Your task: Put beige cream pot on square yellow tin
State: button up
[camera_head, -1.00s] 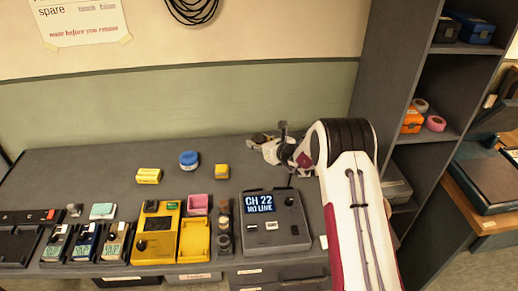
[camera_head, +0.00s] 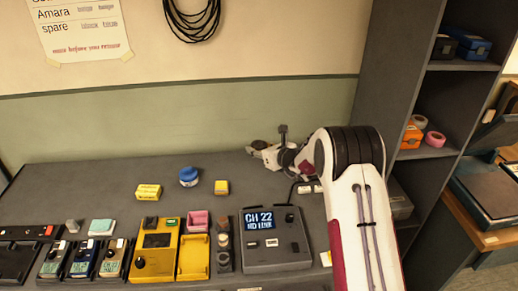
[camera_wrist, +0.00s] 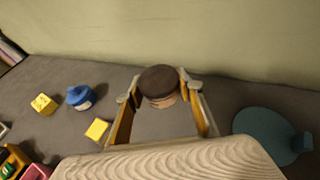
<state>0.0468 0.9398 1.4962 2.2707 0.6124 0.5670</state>
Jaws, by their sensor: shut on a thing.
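My gripper (camera_wrist: 160,92) is shut on a round pot (camera_wrist: 158,84) with a dark brown lid and a strip of beige side showing. In the head view my gripper (camera_head: 268,150) is above the back of the bench, with the pot (camera_head: 257,145) small at its tip. The square yellow tin (camera_head: 221,187) lies on the bench, in front and left of my gripper, with its top bare.
A blue-lidded pot (camera_head: 188,177) and a longer yellow box (camera_head: 148,191) lie left of the tin. A console with a screen (camera_head: 274,240) and yellow devices (camera_head: 155,249) line the front. A flat teal round thing (camera_wrist: 268,135) lies right of my gripper. The wall is close behind.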

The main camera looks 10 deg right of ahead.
jog(key=s+a+r+n+g+y, duration=0.1)
jog(key=s+a+r, duration=0.1)
jog(key=a, duration=0.5)
jog(key=shift+r+n+y, duration=0.35)
jog(key=shift+n+y, duration=0.05)
jog(key=shift+o, duration=0.2)
jog(key=s+a+n+g+y, duration=0.2)
jog(key=s+a+n, duration=0.1)
jog(key=s+a, duration=0.3)
jog(key=shift+a+r+y, duration=0.3)
jog(key=shift+a+r, duration=0.05)
jog(key=shift+a, duration=0.15)
jog(key=shift+g, duration=0.3)
jog(key=shift+f, duration=0.15)
send_over(222, 186)
jog(key=shift+w+f, duration=0.1)
jog(key=shift+f, duration=2.9)
jog(key=shift+f, duration=0.1)
jog(key=shift+f, duration=1.8)
jog(key=shift+f, duration=0.1)
